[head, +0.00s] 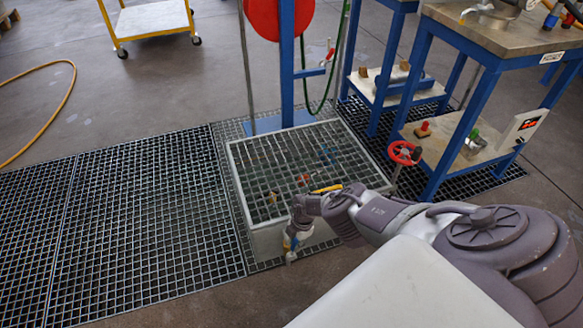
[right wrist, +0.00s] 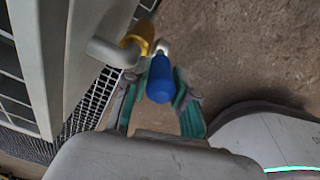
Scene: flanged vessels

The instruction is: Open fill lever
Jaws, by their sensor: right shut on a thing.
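The fill lever with its blue grip (right wrist: 160,80) shows in the right wrist view, beside a yellow valve part (right wrist: 140,38) on a bent grey pipe (right wrist: 112,52). The pipe comes out of a grey wall at the left. My right gripper (right wrist: 156,92) has its green-padded fingers on both sides of the blue grip and is shut on it. In the head view my right gripper (head: 292,240) is at the front left corner of the grey grate-topped basin (head: 262,240), and the lever is mostly hidden there. My left gripper is not in view.
A red handwheel (head: 405,153) stands right of the basin. A blue post with a red reel (head: 280,18) rises behind it. A blue workbench (head: 500,40) is at the right, a yellow cart (head: 152,18) at the back. Floor grating (head: 130,220) at the left is clear.

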